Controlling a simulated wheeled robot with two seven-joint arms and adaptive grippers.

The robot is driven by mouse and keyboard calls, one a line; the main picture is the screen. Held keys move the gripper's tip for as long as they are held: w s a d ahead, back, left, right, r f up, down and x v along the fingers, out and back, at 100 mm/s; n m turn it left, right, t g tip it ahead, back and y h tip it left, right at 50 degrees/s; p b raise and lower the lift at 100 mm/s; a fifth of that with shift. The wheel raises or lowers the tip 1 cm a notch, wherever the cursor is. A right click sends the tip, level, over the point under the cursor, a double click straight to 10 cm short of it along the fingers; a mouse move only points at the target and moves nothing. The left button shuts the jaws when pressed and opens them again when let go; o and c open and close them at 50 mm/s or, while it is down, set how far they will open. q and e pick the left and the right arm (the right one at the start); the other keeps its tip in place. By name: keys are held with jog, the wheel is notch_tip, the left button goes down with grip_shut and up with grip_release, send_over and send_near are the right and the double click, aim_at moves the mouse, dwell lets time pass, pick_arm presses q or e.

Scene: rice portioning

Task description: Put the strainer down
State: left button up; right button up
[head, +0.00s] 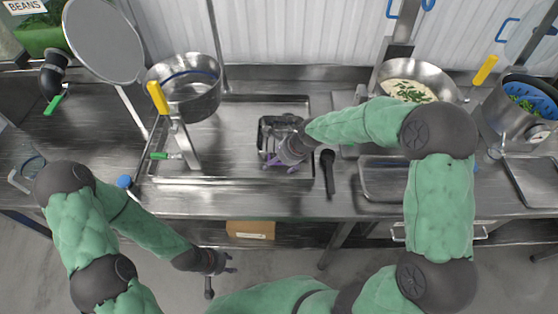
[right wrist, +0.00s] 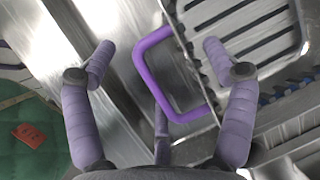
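A metal basket-like container (head: 270,130), which I take for the strainer, sits in the shallow sink area at mid-counter. Its purple loop handle (right wrist: 142,72) shows in the right wrist view, beside slotted metal (right wrist: 250,30). My right gripper (head: 281,164) is at the container's near side. In the right wrist view my right gripper (right wrist: 158,48) has its fingers spread, with the handle between them; no clear grip shows. The arm hides part of the container. My left gripper (head: 220,274) is spread and empty in front of the counter, low over the floor.
A black-handled utensil (head: 328,172) lies right of the container. A deep pot (head: 192,98) stands at the left rear, and a pan of food (head: 445,88) at the right rear. A pot with a blue insert (head: 507,115) stands far right. An empty tray (head: 382,184) lies near my right arm.

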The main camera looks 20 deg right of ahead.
jog(key=shift+r, duration=0.1)
jog(key=shift+r, duration=0.25)
jog(key=p+v, duration=0.2)
jog(key=v, duration=0.9)
jog(key=shift+s+d+r+p, duration=0.2)
jog(key=shift+s+d+p, duration=0.05)
jog(key=shift+p, duration=0.1)
dwell(0.8)
